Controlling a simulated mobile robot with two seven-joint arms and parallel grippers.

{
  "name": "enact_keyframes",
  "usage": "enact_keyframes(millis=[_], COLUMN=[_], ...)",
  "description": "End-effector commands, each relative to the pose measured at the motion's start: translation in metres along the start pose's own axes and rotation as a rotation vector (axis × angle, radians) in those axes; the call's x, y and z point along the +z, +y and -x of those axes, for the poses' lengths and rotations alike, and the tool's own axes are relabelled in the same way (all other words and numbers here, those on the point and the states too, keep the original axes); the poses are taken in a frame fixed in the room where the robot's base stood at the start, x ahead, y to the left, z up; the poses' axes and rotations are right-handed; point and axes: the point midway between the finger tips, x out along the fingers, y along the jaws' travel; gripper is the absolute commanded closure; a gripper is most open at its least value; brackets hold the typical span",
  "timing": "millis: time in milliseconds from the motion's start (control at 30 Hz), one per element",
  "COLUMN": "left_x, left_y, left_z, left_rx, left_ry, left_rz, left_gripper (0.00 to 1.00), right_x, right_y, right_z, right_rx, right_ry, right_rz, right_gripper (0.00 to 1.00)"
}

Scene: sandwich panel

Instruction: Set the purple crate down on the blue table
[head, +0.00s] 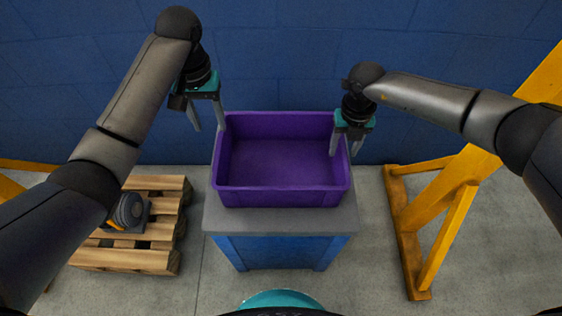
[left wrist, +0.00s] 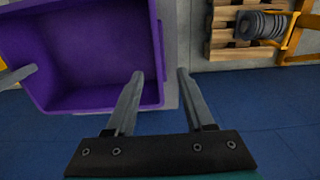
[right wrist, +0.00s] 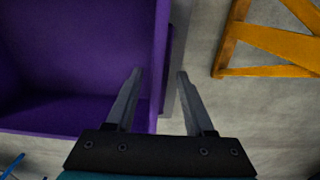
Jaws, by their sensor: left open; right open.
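The purple crate (head: 280,197) is empty and upright on the grey top of the blue table (head: 280,221), appearing to rest on it. My left gripper (head: 208,128) is open at the crate's far left corner. In the left wrist view its fingers (left wrist: 160,75) lie on either side of the crate wall's line, near the corner of the crate (left wrist: 85,62). My right gripper (head: 345,153) is open at the right wall. In the right wrist view its fingers (right wrist: 158,75) stand on either side of that wall of the crate (right wrist: 75,60). The crate's underside is hidden.
A wooden pallet (head: 160,262) with a grey motor-like part (head: 130,211) is on the floor at left. A yellow frame (head: 440,215) stands at right. A blue wall (head: 280,60) is behind the table.

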Motion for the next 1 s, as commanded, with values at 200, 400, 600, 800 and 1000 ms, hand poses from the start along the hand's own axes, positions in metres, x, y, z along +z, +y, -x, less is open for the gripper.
enact_keyframes(millis=[200, 400, 600, 800, 1000], left_x=[0.000, 0.000, 0.000, 0.000, 0.000], left_y=[0.000, 0.000, 0.000, 0.000, 0.000], left_z=[0.018, 0.019, 0.019, 0.018, 0.018], left_rx=[0.002, 0.001, 0.001, 0.001, 0.001], left_ry=[0.001, -0.001, -0.001, -0.001, -0.001], left_rz=[0.000, 0.000, 0.000, 0.000, 0.000], left_gripper=[0.46, 0.46, 0.46, 0.46, 0.46], right_x=[0.000, 0.001, 0.001, 0.000, 0.000], right_y=[0.000, 0.000, 0.000, 0.000, 0.000], right_z=[0.002, 0.026, 0.071, 0.105, 0.119], right_rx=[0.000, 0.001, 0.002, 0.001, -0.001], right_ry=[0.000, -0.003, -0.004, -0.002, 0.000], right_rz=[0.000, 0.000, 0.001, 0.000, 0.000], right_gripper=[0.47, 0.47, 0.47, 0.47, 0.47])
